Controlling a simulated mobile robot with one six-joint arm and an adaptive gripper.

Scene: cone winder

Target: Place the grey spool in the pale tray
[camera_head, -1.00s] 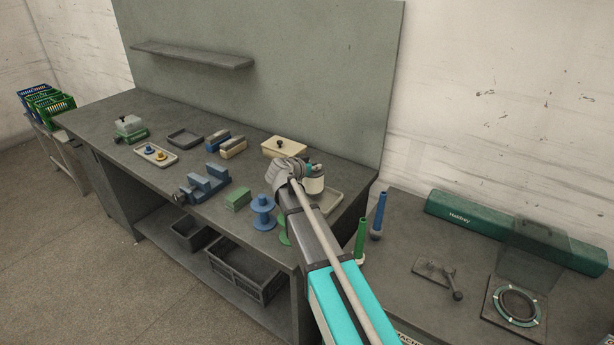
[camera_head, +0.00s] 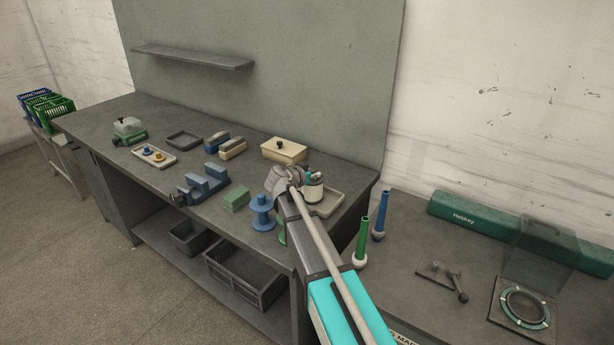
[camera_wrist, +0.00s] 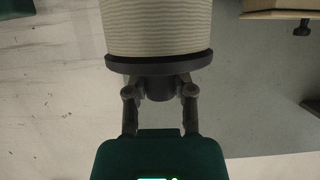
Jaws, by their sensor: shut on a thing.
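My gripper (camera_wrist: 160,90) is shut on the narrow dark neck of the grey spool (camera_wrist: 158,28), which has a pale ribbed winding and a dark flange. In the head view the grey spool (camera_head: 313,193) hangs upright below my gripper (camera_head: 308,181). A pale tray (camera_head: 342,200) lies at the bench's right end, behind and beneath the spool in the picture. Whether the spool touches the tray is hard to tell. My arm hides the tray's left part. Another pale tray (camera_head: 166,164) at the left holds small blue and orange pieces.
A blue spool (camera_head: 261,212) and a partly hidden green spool (camera_head: 282,236) stand left of my arm. A cream box (camera_head: 284,151) with a dark knob is behind. A green block (camera_head: 236,199), blue fixture (camera_head: 205,184) and dark tray (camera_head: 185,139) are farther left.

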